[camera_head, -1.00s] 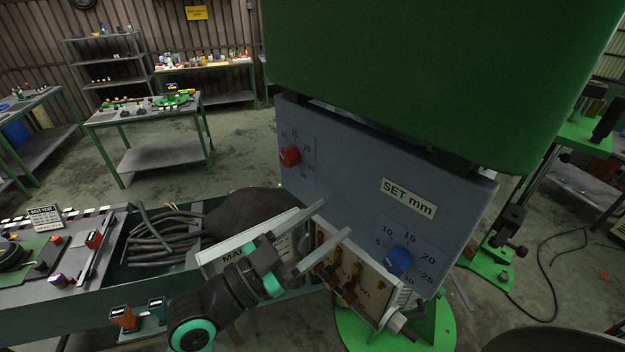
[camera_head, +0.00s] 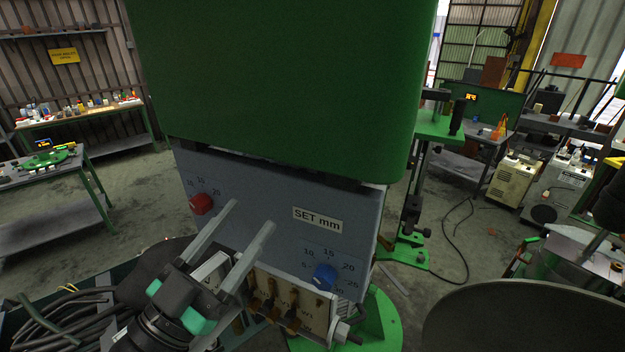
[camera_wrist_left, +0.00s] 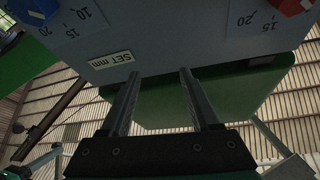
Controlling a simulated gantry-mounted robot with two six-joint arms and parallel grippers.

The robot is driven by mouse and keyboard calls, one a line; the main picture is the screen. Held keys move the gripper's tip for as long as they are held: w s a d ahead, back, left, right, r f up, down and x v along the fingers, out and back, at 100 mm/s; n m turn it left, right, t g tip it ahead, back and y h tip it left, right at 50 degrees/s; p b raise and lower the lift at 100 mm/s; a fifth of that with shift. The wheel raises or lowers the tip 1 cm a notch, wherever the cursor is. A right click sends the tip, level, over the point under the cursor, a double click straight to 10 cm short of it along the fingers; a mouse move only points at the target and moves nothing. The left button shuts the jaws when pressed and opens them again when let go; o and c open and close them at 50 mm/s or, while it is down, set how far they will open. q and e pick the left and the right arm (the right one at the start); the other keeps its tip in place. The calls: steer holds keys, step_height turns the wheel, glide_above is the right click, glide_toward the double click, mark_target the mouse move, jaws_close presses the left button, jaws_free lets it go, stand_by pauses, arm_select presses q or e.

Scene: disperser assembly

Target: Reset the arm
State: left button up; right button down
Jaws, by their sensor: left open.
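My left gripper (camera_head: 252,228) is open and empty in front of the grey control panel (camera_head: 265,195) of the green machine (camera_head: 280,80). Its two long pale fingers point up toward the panel, between the red knob (camera_head: 201,204) and the blue knob (camera_head: 325,276). In the left wrist view the gripper (camera_wrist_left: 155,75) shows two parted dark fingers with the panel's "SET mm" label (camera_wrist_left: 111,60) beyond them. I cannot tell whether the fingertips touch the panel. My right gripper is not in view.
A terminal box (camera_head: 292,303) with brass parts sits below the panel. Dark cables (camera_head: 65,320) lie at the lower left. A dark round surface (camera_head: 530,315) fills the lower right. Workbenches stand behind, with open floor between them.

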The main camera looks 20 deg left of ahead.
arm_select(q)
steer(key=s+d+r+t+h+p, duration=0.1)
steer(key=s+d+r+t+p, duration=0.15)
steer(key=r, duration=0.95)
steer(key=s+d+r+t+h+p, duration=0.1)
steer(key=s+d+r+t+p, duration=0.2)
steer(key=r, duration=0.8)
step_height(320, 180, down, 24)
steer(key=a+n+y+b, duration=0.1)
steer(key=n+y+b, duration=0.2)
steer(key=b, duration=2.2)
steer(key=shift+b, duration=0.35)
